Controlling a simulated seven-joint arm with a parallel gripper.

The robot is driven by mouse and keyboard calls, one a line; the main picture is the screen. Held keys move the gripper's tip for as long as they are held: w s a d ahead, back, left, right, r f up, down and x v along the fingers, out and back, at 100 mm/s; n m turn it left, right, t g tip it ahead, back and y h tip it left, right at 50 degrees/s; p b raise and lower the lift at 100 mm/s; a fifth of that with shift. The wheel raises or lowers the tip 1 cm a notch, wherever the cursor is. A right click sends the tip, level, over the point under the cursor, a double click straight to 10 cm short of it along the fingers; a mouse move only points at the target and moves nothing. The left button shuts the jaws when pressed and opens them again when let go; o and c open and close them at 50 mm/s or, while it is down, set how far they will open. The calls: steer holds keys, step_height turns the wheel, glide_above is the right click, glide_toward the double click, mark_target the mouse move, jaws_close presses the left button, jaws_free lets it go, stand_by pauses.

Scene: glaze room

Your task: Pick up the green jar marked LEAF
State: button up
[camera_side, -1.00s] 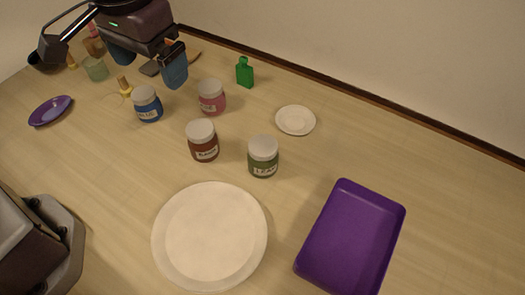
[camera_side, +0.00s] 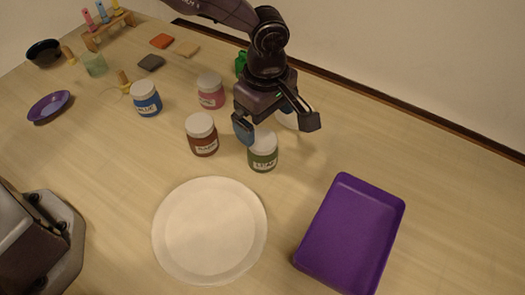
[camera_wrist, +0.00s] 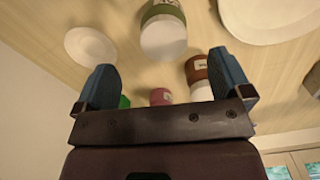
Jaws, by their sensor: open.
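The green jar marked LEAF (camera_side: 263,155) stands upright on the table with a white lid, right of the brown jar (camera_side: 202,140). My gripper (camera_side: 275,128) is open and empty, just behind and above the LEAF jar. One blue fingertip overlaps the jar's lid edge in the side view; I cannot tell whether it touches. In the wrist view the LEAF jar (camera_wrist: 164,30) shows ahead of the fingers, near the middle top, outside the space between them. My gripper (camera_wrist: 168,88) has its blue fingers spread wide there.
A pink jar (camera_side: 210,92) and a blue jar (camera_side: 146,98) stand behind left. A large white plate (camera_side: 210,272) lies in front, a purple tray (camera_side: 350,238) front right.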

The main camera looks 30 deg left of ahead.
mark_target(265, 139)
step_height(265, 139, down, 4)
steer(key=shift+f, duration=0.2)
steer(key=f, duration=0.5)
steer(key=shift+s+a+f, duration=0.1)
steer(key=shift+s+a, duration=0.05)
steer(key=shift+a, duration=0.1)
steer(key=c, duration=1.2)
steer(key=shift+o, duration=0.2)
steer(key=shift+r, duration=0.2)
